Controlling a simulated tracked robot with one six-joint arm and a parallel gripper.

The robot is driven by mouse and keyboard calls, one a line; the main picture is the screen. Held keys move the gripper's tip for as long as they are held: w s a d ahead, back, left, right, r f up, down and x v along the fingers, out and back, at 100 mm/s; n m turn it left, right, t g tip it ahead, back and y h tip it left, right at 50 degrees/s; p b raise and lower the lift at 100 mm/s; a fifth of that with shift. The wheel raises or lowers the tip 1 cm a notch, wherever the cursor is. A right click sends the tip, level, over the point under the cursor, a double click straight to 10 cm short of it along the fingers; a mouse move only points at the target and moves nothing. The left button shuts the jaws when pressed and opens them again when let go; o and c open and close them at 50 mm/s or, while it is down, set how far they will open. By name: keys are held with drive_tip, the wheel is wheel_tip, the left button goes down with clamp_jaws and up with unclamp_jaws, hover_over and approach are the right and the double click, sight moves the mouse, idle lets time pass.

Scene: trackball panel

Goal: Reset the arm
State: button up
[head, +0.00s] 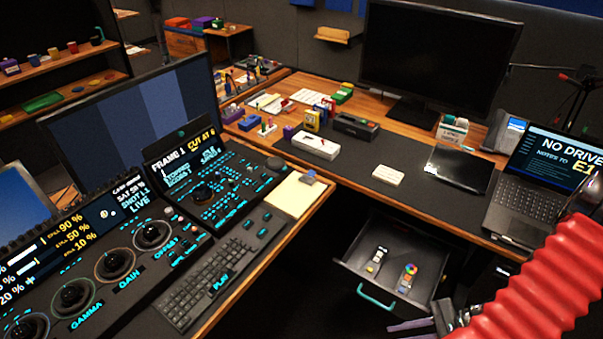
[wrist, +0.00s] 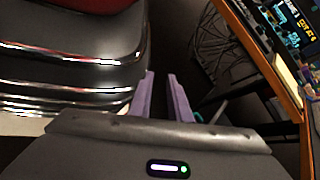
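My gripper (head: 398,331) shows at the bottom edge of the head view, low in front of the open drawer, beside my red ribbed arm cover. Its two purple fingers also show in the wrist view (wrist: 160,76), with a clear gap between them and nothing held. The gripper is open, and its fingers appear to touch nothing. The trackball panel (head: 115,264) lies on the left desk, well away from the gripper. Part of the arm is cut off by the frame.
An open drawer (head: 345,268) with a teal handle (head: 376,298) holds two small devices. Dark padded furniture with chrome edges (wrist: 75,60) stands left in the wrist view. A wooden desk edge (wrist: 265,70) runs along the right, with cables behind. A laptop (head: 545,180) sits on the right desk.

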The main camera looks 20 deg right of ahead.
drive_tip(key=w+a+r+n+g+h, duration=0.2)
drive_tip(key=r+n+h, duration=0.1)
drive_tip(key=r, duration=0.4)
drive_tip(key=w+a+r+n+g+h, duration=0.1)
drive_tip(key=w+r+n+h, duration=0.25)
drive_tip(key=r, duration=0.45)
drive_tip(key=w+a+r+n+g+h, duration=0.2)
drive_tip(key=r+n+h, duration=0.15)
drive_tip(key=r, duration=0.35)
drive_tip(key=w+a+r+n+t, duration=0.1)
drive_tip(key=a+r+n+t, duration=0.5)
drive_tip(key=a+r, duration=0.9)
drive_tip(key=shift+w+r+n, duration=0.15)
drive_tip(key=shift+w+n, duration=0.05)
drive_tip(key=shift+n, duration=0.5)
